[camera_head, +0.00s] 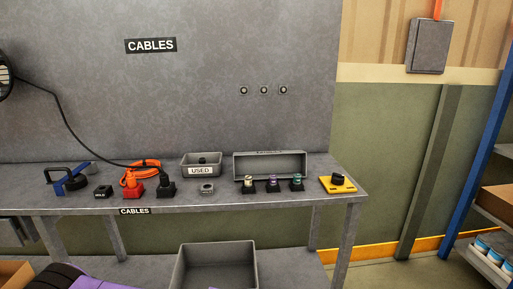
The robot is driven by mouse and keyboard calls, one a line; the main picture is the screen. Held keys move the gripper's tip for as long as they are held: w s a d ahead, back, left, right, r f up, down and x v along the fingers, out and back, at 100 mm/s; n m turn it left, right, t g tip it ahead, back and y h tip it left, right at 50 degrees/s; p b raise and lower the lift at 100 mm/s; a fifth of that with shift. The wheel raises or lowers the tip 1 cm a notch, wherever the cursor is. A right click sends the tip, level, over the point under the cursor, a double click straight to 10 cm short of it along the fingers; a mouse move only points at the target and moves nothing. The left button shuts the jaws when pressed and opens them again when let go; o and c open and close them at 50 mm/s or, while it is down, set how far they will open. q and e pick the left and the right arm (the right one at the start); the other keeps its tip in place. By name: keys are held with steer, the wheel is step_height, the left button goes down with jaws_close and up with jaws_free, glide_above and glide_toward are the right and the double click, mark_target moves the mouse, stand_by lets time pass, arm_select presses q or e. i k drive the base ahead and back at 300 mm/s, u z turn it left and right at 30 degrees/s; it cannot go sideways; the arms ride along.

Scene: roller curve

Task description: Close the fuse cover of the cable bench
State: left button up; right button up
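The cable bench (225,196) is a grey table with a tall grey back panel. The fuse cover (270,164) looks like the long grey hollow box at the right part of the bench top. It stands raised, its open side facing forward, behind three fuses in black holders. The fuses are a pale one (248,182), a purple one (272,182) and a green one (297,180), all uncovered. A small label at the cover's top edge is too small to read surely. Neither of my grippers is in view.
A yellow block with a black knob (338,183) sits right of the fuses. A grey "USED" bin (201,170), a small grey part (207,188), orange and black plugs (132,188) and a blue-black tool (70,178) stand to the left. Space before the fuses is narrow but clear.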

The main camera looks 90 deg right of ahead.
mark_target(247, 162)
steer(key=z, duration=1.8)
